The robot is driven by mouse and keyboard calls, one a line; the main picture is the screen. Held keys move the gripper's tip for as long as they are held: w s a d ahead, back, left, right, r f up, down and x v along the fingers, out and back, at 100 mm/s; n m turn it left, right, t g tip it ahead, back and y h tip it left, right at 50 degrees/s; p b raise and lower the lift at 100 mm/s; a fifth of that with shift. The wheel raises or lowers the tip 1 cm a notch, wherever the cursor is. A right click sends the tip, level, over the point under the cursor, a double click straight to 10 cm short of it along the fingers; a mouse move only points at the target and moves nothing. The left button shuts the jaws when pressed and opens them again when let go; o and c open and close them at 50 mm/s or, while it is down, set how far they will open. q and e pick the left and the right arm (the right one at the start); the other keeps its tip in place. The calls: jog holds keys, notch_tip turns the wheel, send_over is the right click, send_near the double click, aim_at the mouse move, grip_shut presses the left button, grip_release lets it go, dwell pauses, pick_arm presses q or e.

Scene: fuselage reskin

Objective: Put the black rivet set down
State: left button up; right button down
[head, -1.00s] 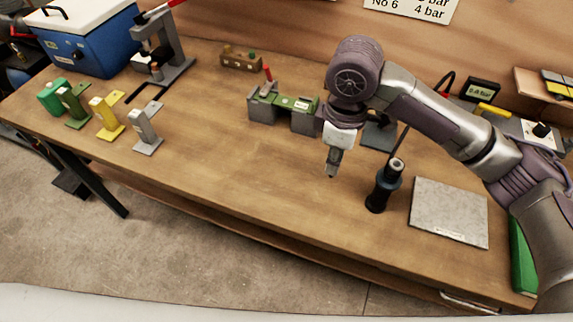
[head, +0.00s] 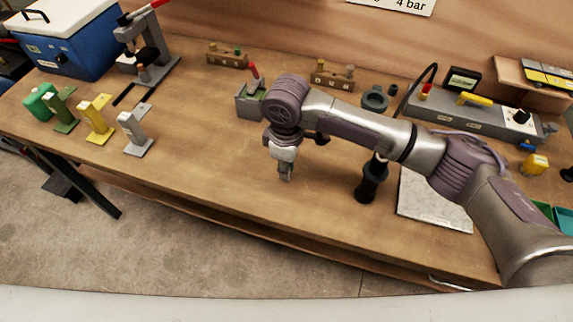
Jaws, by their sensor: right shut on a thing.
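My right gripper (head: 285,174) points down over the middle of the table, in front of the grey fixture (head: 249,101). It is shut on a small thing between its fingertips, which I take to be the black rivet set. The fingers hide nearly all of it, so its shape and colour cannot be made out. I cannot tell how far the fingertips are above the wood. My left gripper is not in view.
A black upright tool (head: 368,182) stands right of the gripper, beside a grey plate (head: 432,205). Wooden racks (head: 227,58) (head: 332,76) stand at the back. Grey, yellow and green brackets (head: 135,135) stand at left. The wooden table (head: 215,165) is clear left and front of the gripper.

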jog(key=shift+f, duration=0.1)
jog(key=c, duration=1.1)
grip_release()
notch_tip(320, 180, up, 12)
jog(key=shift+r+b, duration=0.15)
jog(key=shift+b, duration=0.75)
